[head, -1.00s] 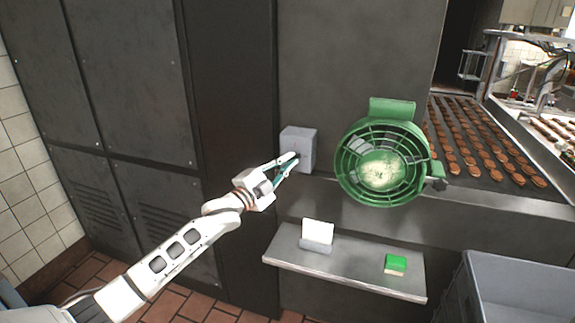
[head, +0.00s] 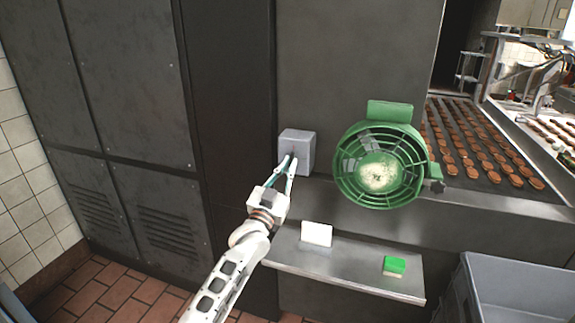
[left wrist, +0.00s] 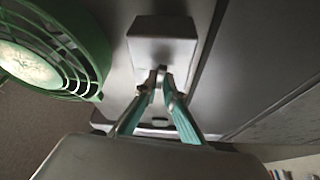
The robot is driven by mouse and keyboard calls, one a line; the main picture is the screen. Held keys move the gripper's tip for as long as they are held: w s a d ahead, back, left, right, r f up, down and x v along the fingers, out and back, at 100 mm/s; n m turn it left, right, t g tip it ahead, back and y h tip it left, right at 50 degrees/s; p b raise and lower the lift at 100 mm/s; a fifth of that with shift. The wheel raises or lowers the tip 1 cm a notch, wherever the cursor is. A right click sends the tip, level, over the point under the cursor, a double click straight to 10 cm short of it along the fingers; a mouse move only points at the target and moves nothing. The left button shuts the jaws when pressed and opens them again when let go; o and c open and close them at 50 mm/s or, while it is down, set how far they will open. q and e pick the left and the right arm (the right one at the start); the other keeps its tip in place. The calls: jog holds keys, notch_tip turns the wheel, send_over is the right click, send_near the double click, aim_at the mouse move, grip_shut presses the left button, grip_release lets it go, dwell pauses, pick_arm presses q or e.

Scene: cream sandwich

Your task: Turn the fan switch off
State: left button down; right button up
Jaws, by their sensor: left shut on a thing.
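The grey switch box (head: 301,145) is fixed to the dark wall, left of the green fan (head: 379,165). The box also shows at the top middle of the left wrist view (left wrist: 163,40), with the fan (left wrist: 45,50) at its left. My left gripper (head: 289,160) is at the front of the box. In the left wrist view its fingertips (left wrist: 158,76) close together on a small part at the box's face, likely the switch. The fingers hide most of that part, so its position cannot be told. My right gripper is not in view.
A metal shelf (head: 350,272) below holds a white block (head: 316,234) and a green-topped sponge (head: 394,265). A grey bin (head: 510,290) stands at the lower right. A conveyor with rows of brown biscuits (head: 480,150) runs behind the fan. Dark cabinets (head: 120,110) stand at left.

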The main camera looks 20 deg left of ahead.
pick_arm(q)
jog(key=shift+d+f+n+y+p, duration=0.1)
jog(key=shift+n+y+p, duration=0.25)
jog(key=shift+n+y, duration=0.85)
jog(key=shift+n+h, duration=0.4)
jog(key=shift+n, duration=0.1)
jog(key=c, duration=2.2)
grip_release()
jog(key=shift+o, duration=0.2)
jog(key=shift+s, duration=0.1)
